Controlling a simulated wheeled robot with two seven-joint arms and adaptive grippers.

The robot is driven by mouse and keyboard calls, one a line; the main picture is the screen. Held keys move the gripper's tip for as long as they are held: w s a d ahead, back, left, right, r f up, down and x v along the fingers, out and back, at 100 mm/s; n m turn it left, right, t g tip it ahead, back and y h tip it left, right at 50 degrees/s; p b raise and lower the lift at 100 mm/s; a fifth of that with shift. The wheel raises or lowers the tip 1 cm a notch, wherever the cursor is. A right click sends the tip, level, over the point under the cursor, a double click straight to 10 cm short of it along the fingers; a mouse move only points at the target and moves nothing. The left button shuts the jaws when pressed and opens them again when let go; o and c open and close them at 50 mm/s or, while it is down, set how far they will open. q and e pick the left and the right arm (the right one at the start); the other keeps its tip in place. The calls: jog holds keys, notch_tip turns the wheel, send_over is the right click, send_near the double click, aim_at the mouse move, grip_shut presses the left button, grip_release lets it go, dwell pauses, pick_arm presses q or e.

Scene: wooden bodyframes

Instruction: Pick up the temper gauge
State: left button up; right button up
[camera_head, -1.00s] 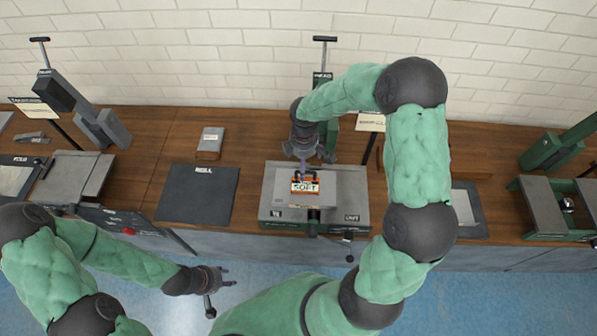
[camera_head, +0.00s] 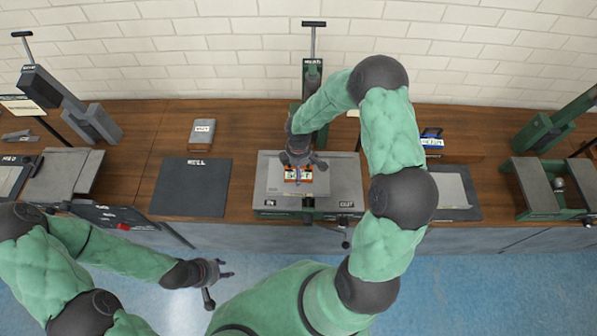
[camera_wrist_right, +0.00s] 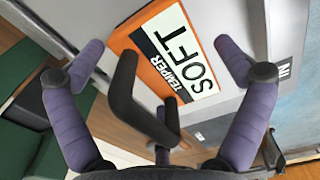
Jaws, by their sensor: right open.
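The temper gauge is an orange block (camera_wrist_right: 123,42) with a white label reading TEMPER SOFT and a black handle on top. It lies on the grey plate of the middle station (camera_head: 340,185). In the head view the gauge (camera_head: 298,179) is partly covered by my right gripper (camera_head: 301,164). In the right wrist view my right gripper (camera_wrist_right: 160,58) is open, with its purple fingers spread on either side of the gauge and its black handle between them. No grip on the handle shows. My left gripper (camera_head: 229,268) appears open and empty over the blue floor, in front of the bench.
A dark mat (camera_head: 192,187) and a small grey-topped block (camera_head: 202,133) lie left of the station. A blue labelled item (camera_head: 432,138) stands to the right. Green presses (camera_head: 560,140) stand at the far right. Wood between these is clear.

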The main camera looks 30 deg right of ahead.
jog(key=c, duration=1.4)
jog(key=shift+o, duration=0.2)
jog(key=shift+r, duration=0.1)
